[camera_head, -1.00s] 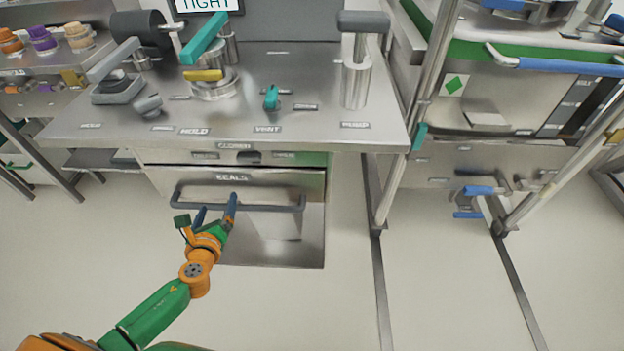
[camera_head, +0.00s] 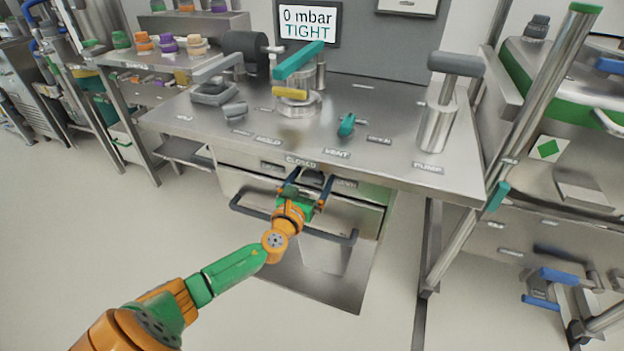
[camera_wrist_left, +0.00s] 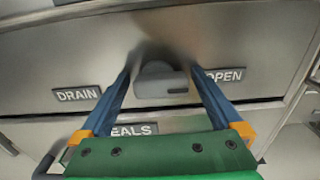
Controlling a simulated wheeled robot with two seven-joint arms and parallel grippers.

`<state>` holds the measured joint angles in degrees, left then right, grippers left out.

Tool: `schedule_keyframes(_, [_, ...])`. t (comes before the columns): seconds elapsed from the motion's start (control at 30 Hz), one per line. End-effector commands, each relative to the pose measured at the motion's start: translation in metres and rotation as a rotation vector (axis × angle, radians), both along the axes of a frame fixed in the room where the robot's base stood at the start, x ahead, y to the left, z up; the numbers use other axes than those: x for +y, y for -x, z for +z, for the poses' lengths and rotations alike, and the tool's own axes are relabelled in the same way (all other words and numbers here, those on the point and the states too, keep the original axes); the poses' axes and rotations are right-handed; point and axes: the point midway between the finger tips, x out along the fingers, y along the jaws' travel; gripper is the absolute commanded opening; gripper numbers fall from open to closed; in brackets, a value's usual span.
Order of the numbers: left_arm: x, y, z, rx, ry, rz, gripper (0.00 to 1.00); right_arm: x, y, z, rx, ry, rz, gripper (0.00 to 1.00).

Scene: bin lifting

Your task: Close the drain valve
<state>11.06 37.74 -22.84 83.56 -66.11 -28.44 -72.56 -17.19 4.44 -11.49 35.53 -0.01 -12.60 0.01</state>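The drain valve is a dark grey knob (camera_wrist_left: 160,84) on the steel front panel, between the DRAIN label (camera_wrist_left: 78,94) and the OPEN label (camera_wrist_left: 225,76) in the left wrist view. The knob (camera_head: 313,178) is small in the head view, below the CLOSED label (camera_head: 301,161). My left gripper (camera_head: 307,184) is open, with its blue fingers (camera_wrist_left: 160,72) on either side of the knob. I cannot tell whether they touch it. My right gripper is not in view.
A drawer with a dark bar handle (camera_head: 290,222) is just below the panel. The steel worktop (camera_head: 380,150) above carries a teal lever (camera_head: 298,60), a small teal vent knob (camera_head: 346,125) and a pump post (camera_head: 440,115). A display (camera_head: 308,23) reads 0 mbar TIGHT.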

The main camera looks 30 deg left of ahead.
Motion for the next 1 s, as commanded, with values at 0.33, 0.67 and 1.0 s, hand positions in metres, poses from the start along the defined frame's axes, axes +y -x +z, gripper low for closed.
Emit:
schedule_keyframes(0.33, [0.000,0.000,0.000,0.000,0.001,0.000,0.22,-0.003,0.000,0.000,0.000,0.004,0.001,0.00])
schedule_keyframes(0.67, [0.000,0.001,-0.001,-0.021,0.092,0.000,0.22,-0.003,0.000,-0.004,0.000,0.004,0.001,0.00])
schedule_keyframes(1.0, [0.001,0.001,-0.001,-0.089,0.374,0.001,0.22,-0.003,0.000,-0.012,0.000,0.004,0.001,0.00])
